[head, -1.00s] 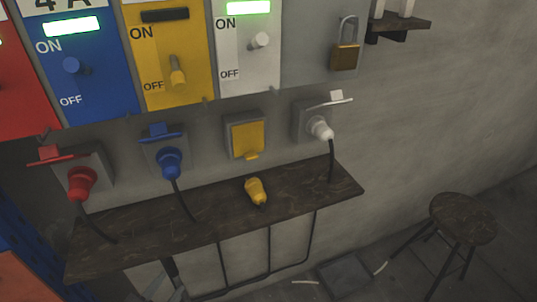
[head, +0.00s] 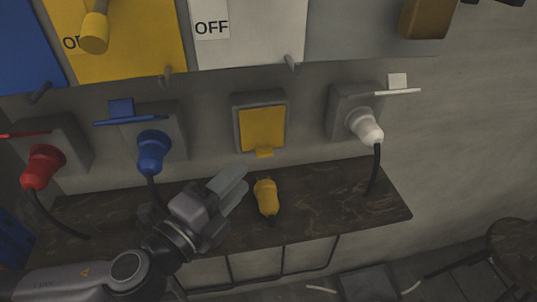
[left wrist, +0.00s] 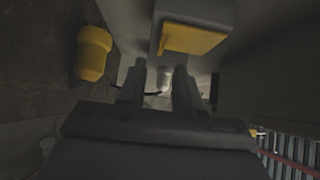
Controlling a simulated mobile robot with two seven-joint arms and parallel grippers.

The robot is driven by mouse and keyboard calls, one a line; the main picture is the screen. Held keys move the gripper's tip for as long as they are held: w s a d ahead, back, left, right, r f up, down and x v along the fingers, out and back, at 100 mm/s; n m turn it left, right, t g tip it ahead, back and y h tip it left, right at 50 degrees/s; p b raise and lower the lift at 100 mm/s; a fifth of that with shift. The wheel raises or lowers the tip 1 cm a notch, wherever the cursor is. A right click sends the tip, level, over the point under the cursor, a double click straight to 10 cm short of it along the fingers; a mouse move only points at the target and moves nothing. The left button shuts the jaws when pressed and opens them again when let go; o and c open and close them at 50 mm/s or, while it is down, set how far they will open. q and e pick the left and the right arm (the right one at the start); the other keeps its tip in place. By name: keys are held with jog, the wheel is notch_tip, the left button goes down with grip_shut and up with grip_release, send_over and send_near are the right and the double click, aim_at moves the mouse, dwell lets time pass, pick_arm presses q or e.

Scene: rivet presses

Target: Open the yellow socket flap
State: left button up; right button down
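The yellow socket flap (head: 262,129) is closed over its grey socket box on the wall, with a small tab at its lower edge. In the left wrist view the flap (left wrist: 195,39) is at the top, beyond the fingers. My left gripper (head: 236,184) is below and left of the flap, apart from it, over the wooden shelf. In the left wrist view its two fingers (left wrist: 158,85) stand apart with nothing between them. It is open and empty. My right gripper is not in view.
A yellow plug (head: 266,197) lies on the shelf (head: 330,205), just right of my left gripper; it also shows in the left wrist view (left wrist: 93,52). Blue (head: 152,150), red (head: 42,165) and white (head: 364,126) plugs sit in open-flapped sockets, with cables hanging down.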

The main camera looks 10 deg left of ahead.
aim_at(261, 157)
pick_arm(q)
jog(key=shift+p+x, duration=0.3)
jog(key=shift+x, duration=3)
grip_shut()
